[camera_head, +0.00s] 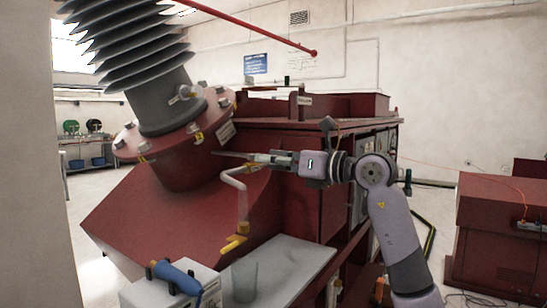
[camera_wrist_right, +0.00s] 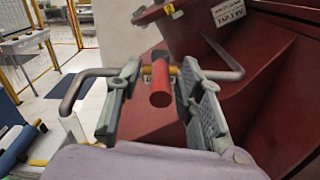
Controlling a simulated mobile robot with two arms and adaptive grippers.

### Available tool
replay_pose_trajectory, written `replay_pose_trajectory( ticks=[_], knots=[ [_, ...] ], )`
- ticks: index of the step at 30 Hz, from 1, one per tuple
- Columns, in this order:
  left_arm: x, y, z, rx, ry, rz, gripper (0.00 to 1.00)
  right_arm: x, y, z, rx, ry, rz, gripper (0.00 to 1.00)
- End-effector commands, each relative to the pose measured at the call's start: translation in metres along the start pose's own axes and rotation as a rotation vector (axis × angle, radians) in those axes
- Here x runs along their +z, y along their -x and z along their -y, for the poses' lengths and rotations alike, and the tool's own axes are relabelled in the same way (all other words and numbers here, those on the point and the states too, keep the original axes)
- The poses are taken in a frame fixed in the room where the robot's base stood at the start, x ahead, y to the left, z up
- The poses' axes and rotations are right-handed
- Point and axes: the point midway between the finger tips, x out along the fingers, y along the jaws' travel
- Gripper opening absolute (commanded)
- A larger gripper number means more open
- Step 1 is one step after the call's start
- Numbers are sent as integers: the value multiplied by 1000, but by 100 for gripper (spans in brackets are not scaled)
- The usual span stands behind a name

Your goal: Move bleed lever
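The bleed lever (camera_wrist_right: 160,82) shows in the right wrist view as a red cylindrical handle pointing toward the camera, on a yellow fitting (camera_wrist_right: 174,71) in a bent grey pipe (camera_wrist_right: 85,82). My right gripper (camera_wrist_right: 163,92) is open, with its two padded fingers on either side of the handle and a gap showing at each side. In the head view my right gripper (camera_head: 250,158) reaches left to the upper end of the bent pipe (camera_head: 232,180), beside the red transformer (camera_head: 160,215). The fingers hide the lever there. My left gripper is not in view.
A yellow valve (camera_head: 235,243) ends the pipe's lower part. Below it stand a translucent grey container (camera_head: 243,280) on a grey tray (camera_head: 300,262) and a white box (camera_head: 165,292) with a blue-handled item (camera_head: 177,277). The ribbed bushing (camera_head: 135,60) rises above left.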

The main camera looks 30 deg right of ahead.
Motion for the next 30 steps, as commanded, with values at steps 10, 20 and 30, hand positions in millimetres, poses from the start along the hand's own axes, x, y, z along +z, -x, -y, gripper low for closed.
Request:
replay_pose_trajectory(
  ticks=[10, 20, 30],
  knots=[
    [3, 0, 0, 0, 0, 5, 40, 0, 0, 0, 0, 0, 0, 23],
    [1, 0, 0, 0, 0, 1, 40, 0, 1, 0, -1, 0, 0, 1],
    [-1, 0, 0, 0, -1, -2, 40, 0, 1, 0, -1, -1, 0, 0]
  ],
)
